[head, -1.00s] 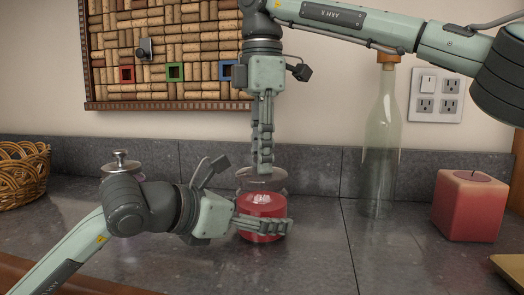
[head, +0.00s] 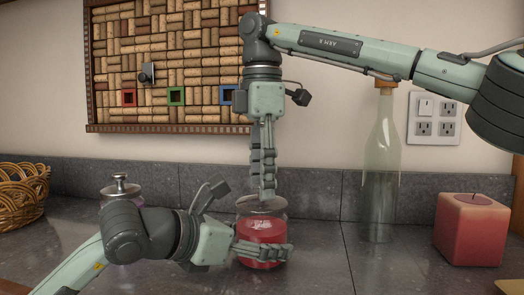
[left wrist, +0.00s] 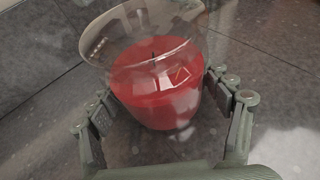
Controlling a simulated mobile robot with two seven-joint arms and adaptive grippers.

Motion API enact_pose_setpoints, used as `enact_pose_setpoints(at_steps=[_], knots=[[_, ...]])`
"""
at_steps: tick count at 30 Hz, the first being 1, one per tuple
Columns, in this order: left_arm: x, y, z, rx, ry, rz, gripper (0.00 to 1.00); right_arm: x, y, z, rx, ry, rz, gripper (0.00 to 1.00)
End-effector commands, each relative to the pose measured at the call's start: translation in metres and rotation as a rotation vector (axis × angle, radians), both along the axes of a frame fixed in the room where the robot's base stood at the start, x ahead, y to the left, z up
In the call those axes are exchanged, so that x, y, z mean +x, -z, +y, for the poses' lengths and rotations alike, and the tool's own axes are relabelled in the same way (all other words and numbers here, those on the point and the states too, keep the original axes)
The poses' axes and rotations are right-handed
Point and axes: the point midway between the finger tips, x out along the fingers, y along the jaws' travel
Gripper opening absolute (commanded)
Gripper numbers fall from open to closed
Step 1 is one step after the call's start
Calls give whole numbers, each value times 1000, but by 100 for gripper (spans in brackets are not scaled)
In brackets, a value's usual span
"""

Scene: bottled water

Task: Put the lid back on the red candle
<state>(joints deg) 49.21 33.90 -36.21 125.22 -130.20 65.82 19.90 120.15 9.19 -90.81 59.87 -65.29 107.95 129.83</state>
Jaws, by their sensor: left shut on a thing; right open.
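The red candle (head: 262,229) is red wax in a clear glass jar, standing on the grey counter; it also shows in the left wrist view (left wrist: 158,84). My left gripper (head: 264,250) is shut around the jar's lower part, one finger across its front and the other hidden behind. The clear lid (head: 262,203) shows faintly at the jar's mouth; I cannot tell if it is fully seated. My right gripper (head: 266,189) is open, pointing straight down just above the lid, with its fingertips close to it.
A glass bottle with a cork (head: 381,170) stands behind at right. A square red candle (head: 470,230) stands farther right. A purple jar with a metal lid (head: 120,188) is partly hidden behind my left arm. A wicker basket (head: 20,195) is at far left.

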Motion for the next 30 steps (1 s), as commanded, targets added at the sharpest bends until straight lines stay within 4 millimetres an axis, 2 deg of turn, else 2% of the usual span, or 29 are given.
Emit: enact_pose_setpoints(at_steps=[11, 24, 30], knots=[[0, 0, 0, 1, 0, 1, 27, 0, -85, 1, -1, 5, -8, 47], [0, 0, 0, 1, 0, 1, 27, 0, -108, 0, -3, 1, 3, 47], [0, 0, 0, 1, 0, 1, 27, 0, -112, 0, 1, -1, -1, 47]])
